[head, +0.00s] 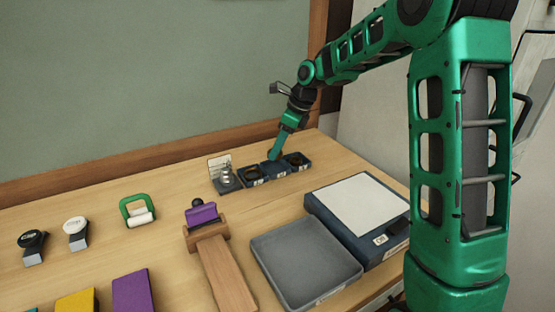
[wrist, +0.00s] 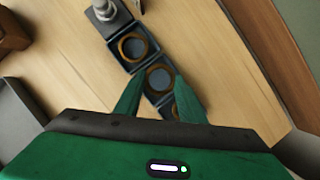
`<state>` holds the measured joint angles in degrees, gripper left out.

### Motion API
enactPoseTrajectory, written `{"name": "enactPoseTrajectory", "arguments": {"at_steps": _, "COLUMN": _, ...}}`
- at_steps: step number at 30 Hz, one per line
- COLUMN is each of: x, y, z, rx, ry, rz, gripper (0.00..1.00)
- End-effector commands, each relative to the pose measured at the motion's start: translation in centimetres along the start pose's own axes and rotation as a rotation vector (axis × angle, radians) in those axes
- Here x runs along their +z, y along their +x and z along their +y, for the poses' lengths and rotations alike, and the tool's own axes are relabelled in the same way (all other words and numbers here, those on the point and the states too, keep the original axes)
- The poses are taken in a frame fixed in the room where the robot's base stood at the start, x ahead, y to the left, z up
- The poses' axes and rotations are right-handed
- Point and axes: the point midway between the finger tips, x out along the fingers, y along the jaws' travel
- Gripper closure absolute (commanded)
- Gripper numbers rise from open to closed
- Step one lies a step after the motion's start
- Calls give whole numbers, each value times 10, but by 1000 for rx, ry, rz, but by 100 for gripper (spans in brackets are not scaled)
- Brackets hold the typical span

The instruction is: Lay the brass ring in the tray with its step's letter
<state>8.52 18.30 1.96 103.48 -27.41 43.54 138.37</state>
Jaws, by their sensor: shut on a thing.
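My gripper (head: 275,156) reaches down over a row of small dark blue trays at the back of the table. In the wrist view its two green fingers (wrist: 157,80) stand on either side of a brass ring (wrist: 160,68), shut on it. That ring is at the middle tray (wrist: 149,92); I cannot tell whether it touches the tray floor. Another brass ring (wrist: 132,46) lies in the neighbouring tray, also seen in the head view (head: 250,172). A third ring, partly hidden by a finger in the wrist view, lies in the right tray (head: 296,160). The tray letters are too small to read.
A tray with a silver fitting (head: 226,177) and a small card ends the row at left. A grey tray (head: 305,262) and a blue box with a white top (head: 362,205) stand in front. A wooden stand with a purple block (head: 203,215) is further left.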

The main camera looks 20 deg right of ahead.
Motion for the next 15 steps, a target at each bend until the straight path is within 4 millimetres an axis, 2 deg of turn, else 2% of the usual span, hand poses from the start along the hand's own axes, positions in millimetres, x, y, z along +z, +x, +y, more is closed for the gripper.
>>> {"name": "enactPoseTrajectory", "arguments": {"at_steps": 5, "x": -4, "y": 8, "z": -1, "rx": 1, "ry": -1, "rz": -1, "gripper": 89}}
{"name": "enactPoseTrajectory", "arguments": {"at_steps": 12, "x": -16, "y": 36, "z": -1, "rx": 1, "ry": -1, "rz": 0, "gripper": 89}}
{"name": "enactPoseTrajectory", "arguments": {"at_steps": 15, "x": -16, "y": 37, "z": -2, "rx": -1, "ry": -1, "rz": -1, "gripper": 89}}
